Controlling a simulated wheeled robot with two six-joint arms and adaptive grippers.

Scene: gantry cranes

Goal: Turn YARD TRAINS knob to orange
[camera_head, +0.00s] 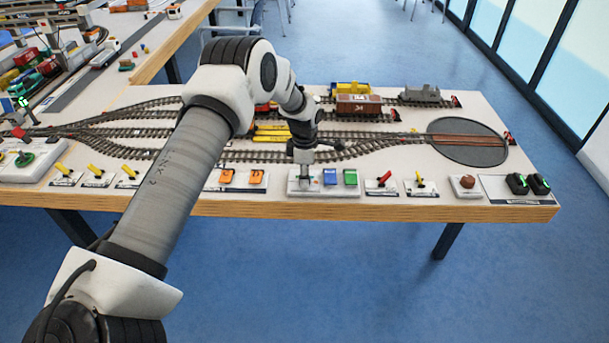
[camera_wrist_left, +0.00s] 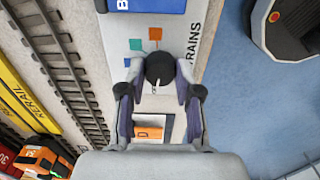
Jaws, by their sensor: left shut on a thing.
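The YARD TRAINS knob (camera_wrist_left: 159,68) is a round black knob on a white panel whose lettering "RAINS" shows in the left wrist view. An orange patch (camera_wrist_left: 155,33) and teal and blue patches (camera_wrist_left: 135,44) are printed beside it. A thin white mark shows at the knob's lower side, away from the orange patch. My left gripper (camera_wrist_left: 159,75) is shut on the knob, one finger on each side. In the head view my left gripper (camera_head: 304,172) points down at the panel (camera_head: 312,191) and hides most of the knob. My right gripper is not in view.
Green (camera_head: 330,177) and blue (camera_head: 350,177) blocks stand right of the gripper, orange switches (camera_head: 227,176) left of it. A red lever (camera_head: 384,179) is farther right. Tracks and wagons (camera_head: 358,104) lie behind. The table's front edge (camera_head: 400,213) is close; open floor lies in front.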

